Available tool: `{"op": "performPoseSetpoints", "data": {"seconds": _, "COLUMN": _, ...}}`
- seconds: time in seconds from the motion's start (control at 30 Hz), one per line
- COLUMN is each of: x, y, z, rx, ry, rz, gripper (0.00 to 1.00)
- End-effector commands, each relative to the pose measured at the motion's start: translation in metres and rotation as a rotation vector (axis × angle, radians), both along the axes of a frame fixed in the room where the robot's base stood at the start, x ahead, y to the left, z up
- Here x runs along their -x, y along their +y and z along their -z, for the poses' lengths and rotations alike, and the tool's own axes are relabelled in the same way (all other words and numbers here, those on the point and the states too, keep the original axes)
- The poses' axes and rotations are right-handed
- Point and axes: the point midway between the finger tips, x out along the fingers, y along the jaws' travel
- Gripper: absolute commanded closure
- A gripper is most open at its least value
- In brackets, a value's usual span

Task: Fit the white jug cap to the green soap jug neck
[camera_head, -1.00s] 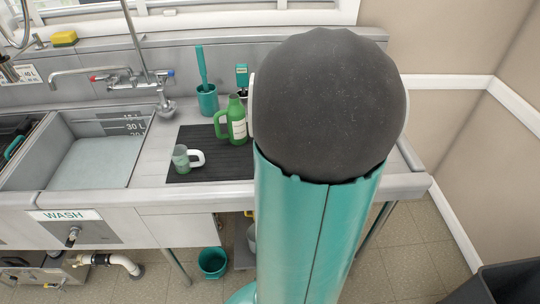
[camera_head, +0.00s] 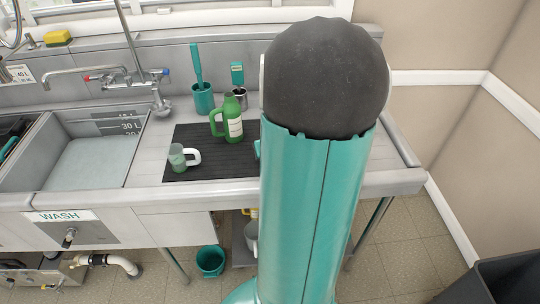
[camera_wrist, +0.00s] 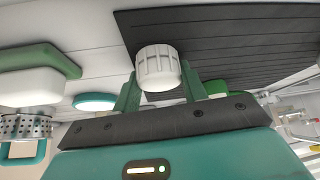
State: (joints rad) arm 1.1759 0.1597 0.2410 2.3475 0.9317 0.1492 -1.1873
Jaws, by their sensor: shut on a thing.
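The green soap jug (camera_head: 236,129) stands upright on the black ribbed mat (camera_head: 215,171) in the head view, with its narrow neck pointing up and a pale label on its side. The white jug cap (camera_wrist: 158,68) is ribbed and sits between my gripper's fingers (camera_wrist: 160,88) in the wrist view. My gripper is shut on it. In the head view my own arm hides the cap and most of the gripper. The wrist view does not show clearly how far the cap is from the jug neck.
A teal brush holder (camera_head: 203,101) and a metal cup (camera_head: 239,99) stand behind. The wash sink (camera_head: 95,160) lies to the left.

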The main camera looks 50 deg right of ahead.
Motion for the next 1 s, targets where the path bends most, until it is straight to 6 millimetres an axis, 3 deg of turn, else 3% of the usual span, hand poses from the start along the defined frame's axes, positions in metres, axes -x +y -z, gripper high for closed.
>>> {"op": "performPoseSetpoints", "data": {"seconds": 0.37, "x": 0.000, "y": 0.000, "z": -0.002, "rx": 0.001, "ry": 0.000, "rz": -0.002, "gripper": 0.81}}
{"op": "performPoseSetpoints", "data": {"seconds": 1.0, "x": -0.001, "y": 0.000, "z": -0.031, "rx": 0.002, "ry": -0.001, "rz": -0.003, "gripper": 0.81}}
